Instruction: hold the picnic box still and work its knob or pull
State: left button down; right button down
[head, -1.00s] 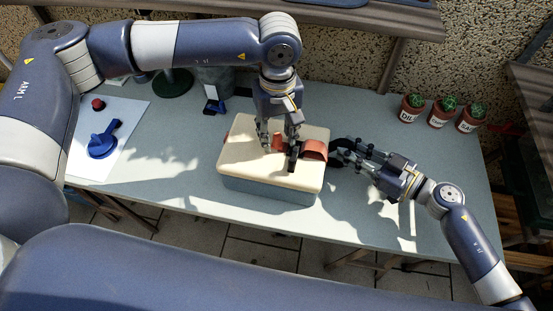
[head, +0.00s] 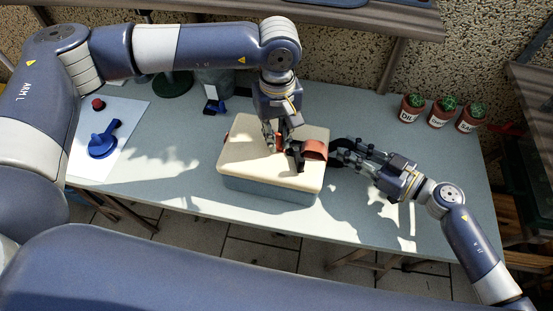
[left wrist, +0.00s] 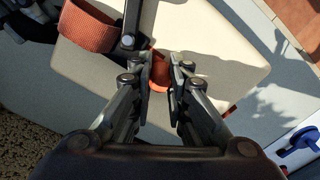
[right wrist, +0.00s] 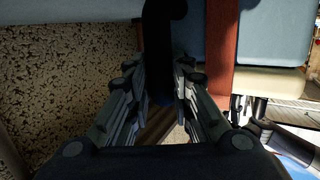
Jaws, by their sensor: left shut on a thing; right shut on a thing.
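The picnic box (head: 240,157) has a cream lid and a blue-grey body and stands level on the table. My left gripper (head: 281,149) reaches down from above and is shut on the orange-red knob on the lid; the knob (left wrist: 160,72) shows between its fingers in the left wrist view. A red band (head: 314,150) stands at the box's right end, also in the left wrist view (left wrist: 88,26), beside a dark post (left wrist: 130,24). My right gripper (head: 338,158) is at that end, shut on a black curved bar (right wrist: 160,50). Its fingers partly hide the grip.
A blue handled part (head: 103,144) and a red knob-like piece (head: 99,104) lie on a white sheet at left. Several potted cacti (head: 440,112) stand at back right.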

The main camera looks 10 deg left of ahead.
pick_arm(q)
jog(key=shift+a+f, duration=0.1)
pick_arm(e)
jog(key=shift+f, duration=0.1)
pick_arm(q)
jog(key=shift+w+a, duration=0.15)
jog(key=shift+a, duration=3.8)
pick_arm(e)
jog(key=shift+w, duration=0.1)
pick_arm(q)
jog(key=c, duration=1.5)
grip_release()
jog(key=shift+r, duration=0.2)
jog(key=shift+r, duration=3.45)
notch_tip(320, 180, up, 12)
send_over(245, 140)
